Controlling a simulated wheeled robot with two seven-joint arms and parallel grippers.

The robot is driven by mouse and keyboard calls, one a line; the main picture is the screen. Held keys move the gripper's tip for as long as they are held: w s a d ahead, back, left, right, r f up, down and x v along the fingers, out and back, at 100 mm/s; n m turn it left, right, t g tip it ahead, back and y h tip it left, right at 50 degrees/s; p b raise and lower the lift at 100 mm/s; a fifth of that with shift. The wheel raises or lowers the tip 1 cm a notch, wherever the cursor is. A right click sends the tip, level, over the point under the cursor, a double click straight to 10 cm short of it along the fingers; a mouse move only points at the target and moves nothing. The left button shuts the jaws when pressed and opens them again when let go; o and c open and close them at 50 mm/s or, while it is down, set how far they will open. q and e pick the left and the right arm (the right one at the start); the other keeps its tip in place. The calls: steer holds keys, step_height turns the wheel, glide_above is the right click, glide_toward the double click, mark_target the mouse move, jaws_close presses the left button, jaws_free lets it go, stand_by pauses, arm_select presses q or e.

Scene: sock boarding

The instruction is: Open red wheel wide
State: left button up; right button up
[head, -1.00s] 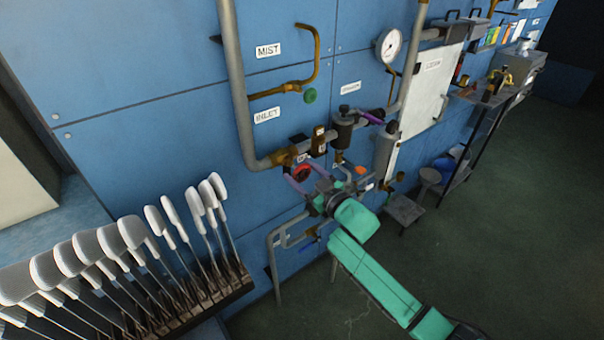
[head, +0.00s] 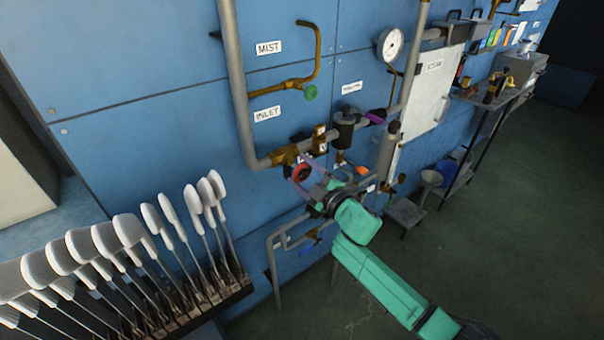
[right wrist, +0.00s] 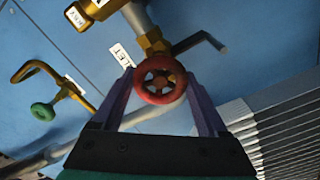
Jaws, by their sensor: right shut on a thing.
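The red wheel (head: 301,173) is a small spoked handwheel on the brass valve at the lower pipe run in the head view. In the right wrist view the red wheel (right wrist: 158,79) faces me, with a brass stem behind it. My right gripper (head: 304,168) reaches it from the lower right, with purple fingers on opposite sides of the rim. In the right wrist view my right gripper (right wrist: 159,76) is shut on the wheel. Part of the wheel is hidden by the gripper in the head view. My left gripper is not in view.
A green knob (head: 311,92) sits on a brass pipe above. A pressure gauge (head: 390,45) and a white cabinet (head: 433,90) are on the blue wall. A rack (head: 215,308) of grey-white sock boards stands at the lower left. A blue-handled valve (head: 310,240) is below the gripper.

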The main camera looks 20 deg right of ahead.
steer(key=shift+f, duration=0.1)
stand_by(0.3)
steer(key=o, duration=1.3)
steer(key=shift+c, duration=0.2)
steer(key=b+v, duration=0.2)
steer(key=v, duration=1.2)
steer(key=shift+s, duration=0.3)
